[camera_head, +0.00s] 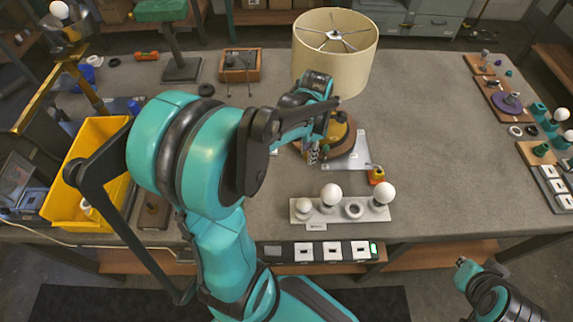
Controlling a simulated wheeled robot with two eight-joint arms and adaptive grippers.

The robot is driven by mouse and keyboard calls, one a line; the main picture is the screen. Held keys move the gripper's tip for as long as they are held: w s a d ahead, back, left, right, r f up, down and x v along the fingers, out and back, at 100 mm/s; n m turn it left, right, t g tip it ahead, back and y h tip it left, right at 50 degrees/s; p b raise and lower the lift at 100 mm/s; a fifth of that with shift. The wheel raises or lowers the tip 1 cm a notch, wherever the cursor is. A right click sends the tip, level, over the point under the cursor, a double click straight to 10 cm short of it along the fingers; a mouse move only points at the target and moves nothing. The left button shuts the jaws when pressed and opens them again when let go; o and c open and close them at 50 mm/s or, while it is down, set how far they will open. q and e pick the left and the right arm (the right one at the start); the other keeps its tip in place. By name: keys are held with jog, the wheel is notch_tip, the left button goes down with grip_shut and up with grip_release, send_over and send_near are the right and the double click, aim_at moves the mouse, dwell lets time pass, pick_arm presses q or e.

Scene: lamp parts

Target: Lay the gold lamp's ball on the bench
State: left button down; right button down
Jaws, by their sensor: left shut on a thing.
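A lamp with a cream shade (312,62) stands at the back middle of the bench (430,130). Its rounded gold-brown base (343,130) shows partly behind my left gripper. My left gripper (313,154) points down beside this base, low over the bench. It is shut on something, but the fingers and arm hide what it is. I cannot make out a separate gold ball. My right gripper (463,264) is off the bench's front edge at the lower right; its jaws are too small to read.
A yellow bin (62,205) is at the left. Boards with parts line the right side. The right-middle bench is clear.

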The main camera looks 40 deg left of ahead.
pick_arm(q)
jog(key=b, duration=0.2)
send_over(289, 168)
notch_tip(289, 168, down, 4)
jog(key=shift+w+r, duration=0.1)
jog(key=shift+r, duration=0.15)
jog(key=shift+f+b, duration=0.8)
jog(key=shift+f, duration=1.2)
jog(key=shift+f, duration=0.2)
jog(key=c, duration=1.3)
grip_release()
jog(key=shift+r, duration=0.15)
